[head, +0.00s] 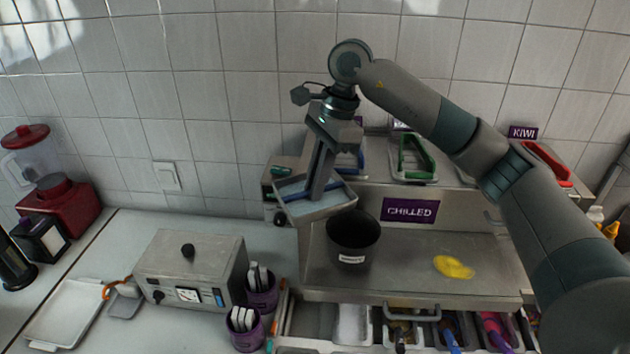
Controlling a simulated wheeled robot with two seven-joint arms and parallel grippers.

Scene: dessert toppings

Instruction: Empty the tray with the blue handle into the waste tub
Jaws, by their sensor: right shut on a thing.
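My right gripper (318,195) reaches down from above and is shut on a small grey tray (330,206) with a blue edge or handle. The tray hangs in the air above and to the left of the black waste tub (352,252), and it looks slightly tilted. I cannot make out any contents in it, partly because the gripper covers its middle. The tub stands upright on the steel shelf with a white label on its front; its inside looks dark. My left gripper is not in view.
Behind is a raised ledge with a green-handled tray (414,160), a red-handled one (547,162) and a purple "CHILLED" sign (409,211). A yellow patch (453,267) lies on the shelf right of the tub. A metal box (190,275) and purple cups (247,335) stand left.

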